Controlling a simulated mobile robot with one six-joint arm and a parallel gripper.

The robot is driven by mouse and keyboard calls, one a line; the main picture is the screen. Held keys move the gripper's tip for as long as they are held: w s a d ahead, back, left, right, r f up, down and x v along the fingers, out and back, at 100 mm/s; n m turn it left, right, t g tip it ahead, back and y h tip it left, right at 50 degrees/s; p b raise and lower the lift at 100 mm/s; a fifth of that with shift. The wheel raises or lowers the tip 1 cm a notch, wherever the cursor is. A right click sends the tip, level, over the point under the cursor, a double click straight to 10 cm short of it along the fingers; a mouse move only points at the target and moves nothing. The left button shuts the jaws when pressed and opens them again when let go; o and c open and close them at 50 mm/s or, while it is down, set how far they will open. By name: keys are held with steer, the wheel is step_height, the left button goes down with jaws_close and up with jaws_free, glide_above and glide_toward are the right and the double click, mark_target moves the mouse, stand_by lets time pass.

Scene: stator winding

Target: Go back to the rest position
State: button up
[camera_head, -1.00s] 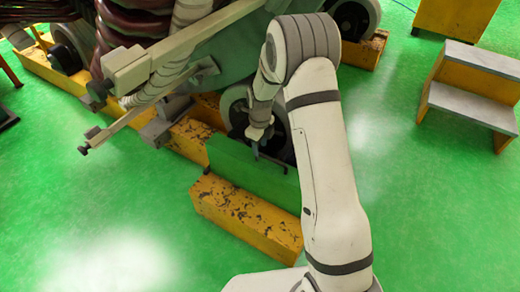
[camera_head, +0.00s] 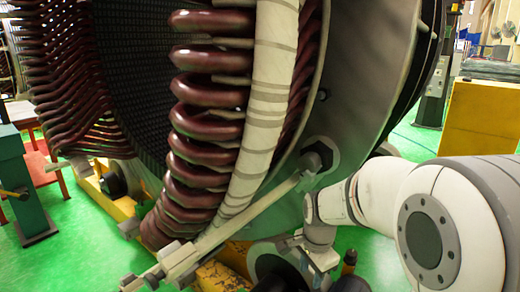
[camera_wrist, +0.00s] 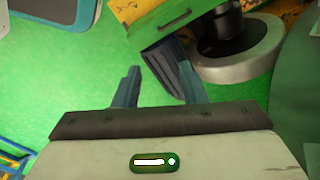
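My gripper (camera_wrist: 158,72) shows in the wrist view with its two blue-grey fingers apart. The stator (camera_head: 345,85), with dark red coils and a white wrapped band (camera_head: 268,90), fills the middle.
A pale bar (camera_head: 245,220) slants across the stator's lower front, close to my wrist. A green stand (camera_head: 25,190) is at the left and a yellow cabinet (camera_head: 480,115) at the right. Open green floor (camera_head: 420,145) lies between stator and cabinet.

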steer(key=s+d+r+n+t+p, duration=0.1)
steer(key=s+d+r+n+p, duration=0.1)
steer(key=s+r+n+p, duration=0.9)
steer(key=s+r+n, duration=0.1)
steer(key=s+r, duration=0.4)
steer(key=r, duration=0.2)
steer(key=shift+s+d+r+n, duration=0.25)
steer(key=shift+n, duration=0.05)
